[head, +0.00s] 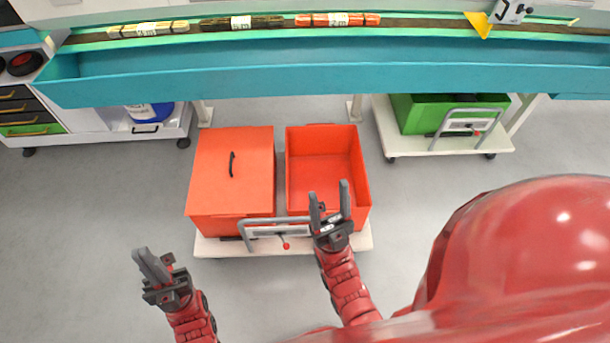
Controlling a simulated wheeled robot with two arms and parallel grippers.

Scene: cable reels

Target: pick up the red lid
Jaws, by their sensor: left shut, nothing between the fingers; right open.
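The red lid (250,160) is a flat orange-red cover with a thin black handle (232,164). It sits on the left red box (228,228) of a white cart. My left gripper (146,259) is shut and empty, left of and nearer than that box, apart from the lid. My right gripper (329,190) is open and empty. In the picture it overlaps the near part of the open red box (325,158); I cannot tell its height above it. It is to the right of the lid and not touching it.
The white cart (212,247) has a grey push handle (262,221) at its near side. A teal conveyor (330,70) spans the back, carrying several cable bundles. A green crate (415,115) stands on another cart at the right. The grey floor at left is clear.

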